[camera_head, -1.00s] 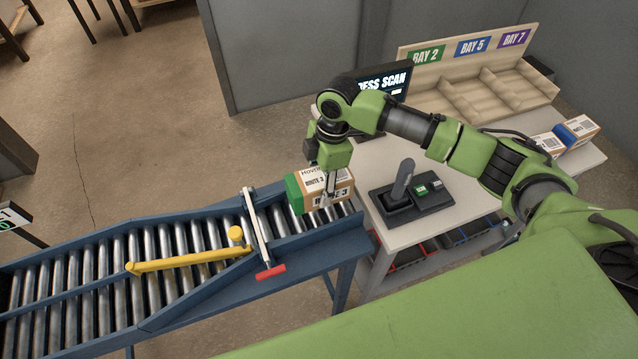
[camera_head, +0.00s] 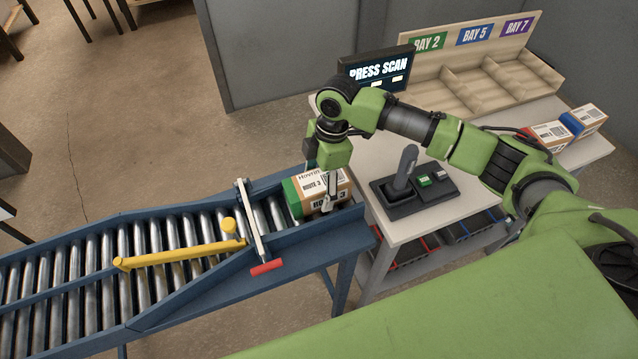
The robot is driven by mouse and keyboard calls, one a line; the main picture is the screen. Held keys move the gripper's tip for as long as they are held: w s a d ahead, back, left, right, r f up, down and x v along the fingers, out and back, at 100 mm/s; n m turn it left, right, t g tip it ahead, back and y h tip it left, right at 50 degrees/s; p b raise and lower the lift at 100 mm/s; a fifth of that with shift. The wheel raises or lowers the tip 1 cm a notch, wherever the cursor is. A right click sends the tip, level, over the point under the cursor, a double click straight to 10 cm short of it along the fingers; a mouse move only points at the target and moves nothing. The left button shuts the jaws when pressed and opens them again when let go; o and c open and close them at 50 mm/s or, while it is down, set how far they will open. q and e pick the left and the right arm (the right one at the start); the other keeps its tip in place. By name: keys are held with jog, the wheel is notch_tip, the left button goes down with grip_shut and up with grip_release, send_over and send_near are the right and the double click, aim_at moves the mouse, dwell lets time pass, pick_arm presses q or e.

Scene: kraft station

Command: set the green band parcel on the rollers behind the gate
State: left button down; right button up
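The green band parcel (camera_head: 312,196) is a brown box with a white label and a green band on its left end. It sits low at the right end of the roller conveyor (camera_head: 150,238), to the right of the white gate bar with a red end (camera_head: 254,226). My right gripper (camera_head: 328,203) points down at the parcel, with a finger against its front side. The far finger is hidden behind the box, and the gripper appears closed around it. My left gripper is not in view.
A yellow diverter arm (camera_head: 180,255) lies across the rollers left of the gate. A white table (camera_head: 398,232) beside the conveyor holds a lever panel (camera_head: 414,190), a screen reading PRESS SCAN (camera_head: 376,73), a wooden bay rack (camera_head: 480,75) and two parcels (camera_head: 566,126).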

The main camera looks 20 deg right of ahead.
jog(key=r, duration=0.4)
jog(key=d+r, duration=0.1)
jog(key=r, duration=0.7)
jog(key=shift+d, duration=0.4)
jog(key=shift+f, duration=0.1)
